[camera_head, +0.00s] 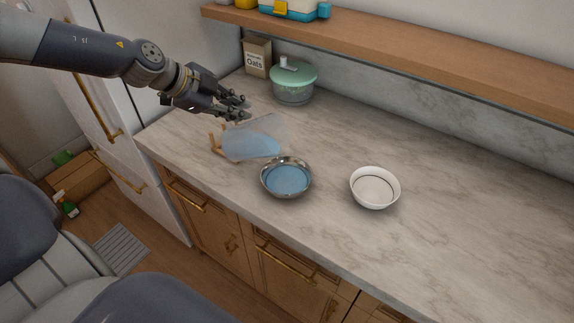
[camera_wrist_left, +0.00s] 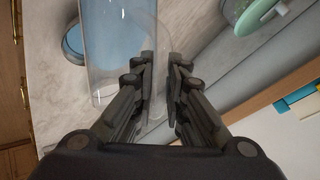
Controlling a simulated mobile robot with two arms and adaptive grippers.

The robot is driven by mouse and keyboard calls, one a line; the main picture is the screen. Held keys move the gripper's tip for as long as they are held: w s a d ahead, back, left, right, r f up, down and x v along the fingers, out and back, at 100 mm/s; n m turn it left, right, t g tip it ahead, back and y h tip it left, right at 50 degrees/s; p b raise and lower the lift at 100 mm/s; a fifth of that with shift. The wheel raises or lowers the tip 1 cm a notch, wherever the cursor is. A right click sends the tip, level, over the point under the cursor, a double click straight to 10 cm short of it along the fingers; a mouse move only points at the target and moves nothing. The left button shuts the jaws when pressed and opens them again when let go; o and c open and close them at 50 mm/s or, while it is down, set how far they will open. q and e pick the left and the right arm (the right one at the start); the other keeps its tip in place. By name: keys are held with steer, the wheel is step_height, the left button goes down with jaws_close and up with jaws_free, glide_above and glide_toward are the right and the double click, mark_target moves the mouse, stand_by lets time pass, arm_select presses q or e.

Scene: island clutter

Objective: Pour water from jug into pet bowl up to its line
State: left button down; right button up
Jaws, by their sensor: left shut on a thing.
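A clear jug (camera_head: 252,140) with blue water and a wooden-coloured handle (camera_head: 215,143) leans over just behind and left of a metal bowl (camera_head: 286,195). The metal bowl has blue inside, which looks like water; no falling stream can be made out. My left gripper (camera_head: 240,108) is at the jug's upper side, shut on its clear wall. In the left wrist view the jug (camera_wrist_left: 120,45) lies against the fingers (camera_wrist_left: 165,85), with the bowl partly behind it. A white bowl (camera_head: 374,203) with a dark line inside stands to the right and looks empty. My right gripper is out of view.
A lidded green pot (camera_head: 294,80) and an Oats box (camera_head: 257,57) stand at the back of the marble counter (camera_head: 480,215). A wooden shelf (camera_head: 420,45) runs above. The counter's right side is clear. The front edge lies close to the metal bowl.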

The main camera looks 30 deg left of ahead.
arm_select(q)
steer(key=shift+s+a+f+n+t+h+p, duration=0.15)
steer(key=shift+a+n+t+h+p, duration=0.25)
steer(key=shift+a+h+p, duration=0.4)
steer(key=shift+s+a+f+h+p, duration=0.1)
steer(key=shift+a+h+p, duration=0.4)
steer(key=shift+p, duration=0.2)
steer(key=shift+f+n, duration=0.1)
steer(key=shift+n, duration=0.2)
steer(key=shift+f+h, duration=0.2)
steer(key=shift+h, duration=0.1)
